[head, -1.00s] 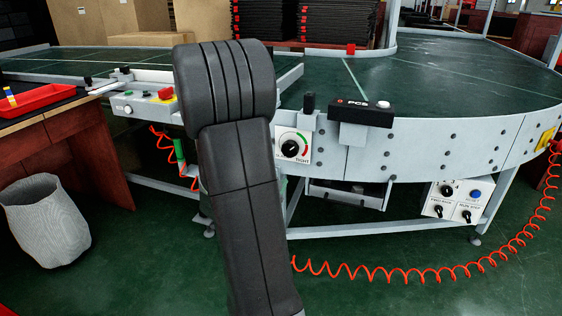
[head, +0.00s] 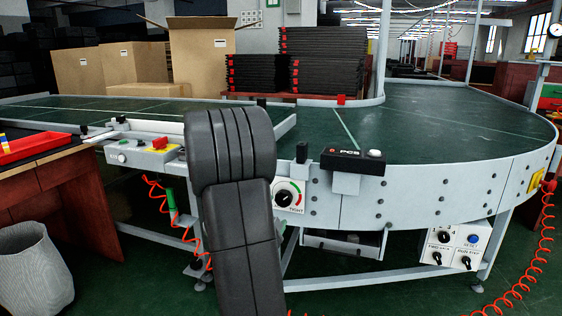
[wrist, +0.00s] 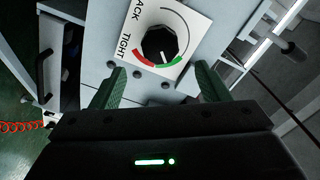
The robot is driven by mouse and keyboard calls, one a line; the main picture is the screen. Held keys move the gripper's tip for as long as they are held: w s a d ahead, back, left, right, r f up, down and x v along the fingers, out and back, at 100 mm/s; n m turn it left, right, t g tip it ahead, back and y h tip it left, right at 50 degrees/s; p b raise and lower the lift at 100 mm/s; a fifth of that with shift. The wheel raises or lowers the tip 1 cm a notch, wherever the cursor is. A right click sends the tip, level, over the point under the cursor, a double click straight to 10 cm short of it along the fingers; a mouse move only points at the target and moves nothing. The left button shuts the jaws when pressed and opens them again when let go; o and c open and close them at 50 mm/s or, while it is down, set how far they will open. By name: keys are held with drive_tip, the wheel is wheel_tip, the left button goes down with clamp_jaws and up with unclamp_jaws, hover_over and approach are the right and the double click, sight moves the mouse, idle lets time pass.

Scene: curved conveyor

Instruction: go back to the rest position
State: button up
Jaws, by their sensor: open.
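My gripper (wrist: 160,92) shows in the wrist view with its two green fingers apart and nothing between them. Beyond the fingertips is a black dial knob (wrist: 159,43) on a white plate with a red and green arc and the word TIGHT. The knob stands apart from the fingers, above them in the picture. In the head view the same dial (head: 284,197) sits on the side of the curved conveyor (head: 420,190).
A black PCS counter box (head: 354,160) sits on the conveyor's edge. A control box with a red button (head: 158,144) is to the left. A red tray (head: 32,146) lies on the wooden table, above a grey bin (head: 34,268). A red coiled hose (head: 520,285) hangs at right.

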sight(284, 200)
drive_tip(key=b+x, duration=0.1)
drive_tip(key=x, duration=0.6)
drive_tip(key=shift+w+f, duration=0.1)
